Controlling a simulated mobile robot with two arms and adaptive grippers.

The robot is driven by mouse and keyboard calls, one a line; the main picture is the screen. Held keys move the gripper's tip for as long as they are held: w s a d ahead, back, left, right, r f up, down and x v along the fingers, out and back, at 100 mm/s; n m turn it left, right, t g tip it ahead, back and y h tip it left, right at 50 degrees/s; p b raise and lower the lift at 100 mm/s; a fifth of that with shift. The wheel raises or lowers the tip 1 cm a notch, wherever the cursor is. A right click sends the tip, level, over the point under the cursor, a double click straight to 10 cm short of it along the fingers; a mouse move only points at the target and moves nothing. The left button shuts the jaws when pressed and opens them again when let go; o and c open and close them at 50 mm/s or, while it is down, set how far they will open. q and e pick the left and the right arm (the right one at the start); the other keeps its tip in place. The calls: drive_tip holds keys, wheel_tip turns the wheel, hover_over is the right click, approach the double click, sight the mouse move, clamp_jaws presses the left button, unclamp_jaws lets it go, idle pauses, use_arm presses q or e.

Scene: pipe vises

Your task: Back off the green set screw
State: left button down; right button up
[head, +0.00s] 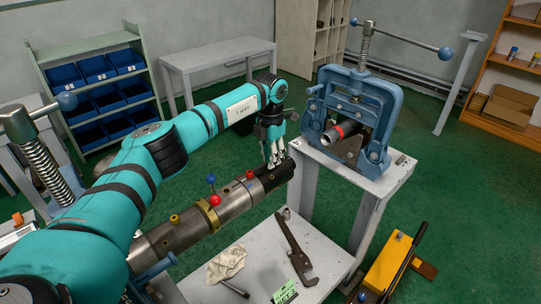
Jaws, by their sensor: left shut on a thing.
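A long steel pipe assembly (235,203) runs from lower left to a dark end piece at centre. It carries a red screw (250,173), a yellow screw (175,219), and a brass collar (207,214) with a blue-knobbed (211,179) and a red-knobbed piece (213,200). My left gripper (273,163) points down onto the dark end piece, its fingers shut on a small part there. The fingers cover that part, so its colour does not show; no green screw is visible elsewhere on the pipe. My right gripper is not in view.
A blue pipe vise (359,110) holding a red-banded pipe (338,133) stands on a grey stand at right. A yellow tool (388,262) is on the floor.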

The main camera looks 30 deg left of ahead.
use_arm(q)
drive_tip(key=n, duration=0.3)
drive_tip(key=shift+n+p, duration=0.3)
drive_tip(key=shift+n, duration=0.1)
drive_tip(key=n, duration=0.3)
drive_tip(key=shift+n+p, duration=0.3)
drive_tip(key=shift+p, duration=0.1)
drive_tip(key=n+p, duration=0.1)
drive_tip(key=n, duration=0.5)
drive_tip(key=shift+p, duration=0.35)
drive_tip(key=n+p, duration=0.2)
drive_tip(key=n, duration=0.4)
drive_tip(key=shift+s+n, duration=0.1)
drive_tip(key=shift+n, duration=0.3)
drive_tip(key=n+p, duration=0.2)
drive_tip(key=n, duration=0.2)
drive_tip(key=shift+d, duration=0.1)
drive_tip(key=shift+f+n+p, duration=0.15)
drive_tip(key=shift+n+p, duration=0.5)
drive_tip(key=shift+n, duration=0.35)
